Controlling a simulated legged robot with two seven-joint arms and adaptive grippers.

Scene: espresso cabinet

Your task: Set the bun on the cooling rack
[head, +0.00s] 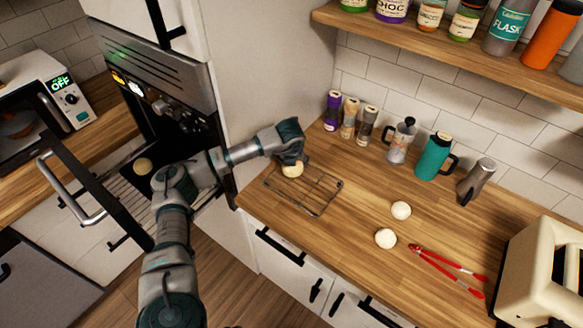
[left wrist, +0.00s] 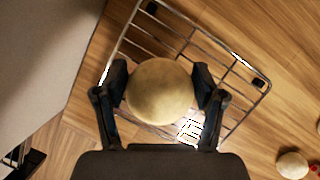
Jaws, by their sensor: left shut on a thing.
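My left gripper (head: 292,161) is at the far left part of the cooling rack (head: 318,204) on the wooden counter. It is shut on a round, light tan bun (head: 293,171). In the left wrist view the bun (left wrist: 160,91) sits between both fingers of the left gripper (left wrist: 161,90), over the wire rack (left wrist: 185,22). I cannot tell whether the bun touches the wires. My right gripper is in neither view.
Two pale buns (head: 401,210) (head: 386,238) lie on the counter, beside red tongs (head: 445,268). Another bun (head: 143,166) is in the open oven (head: 135,190). A toaster (head: 545,270) is at right.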

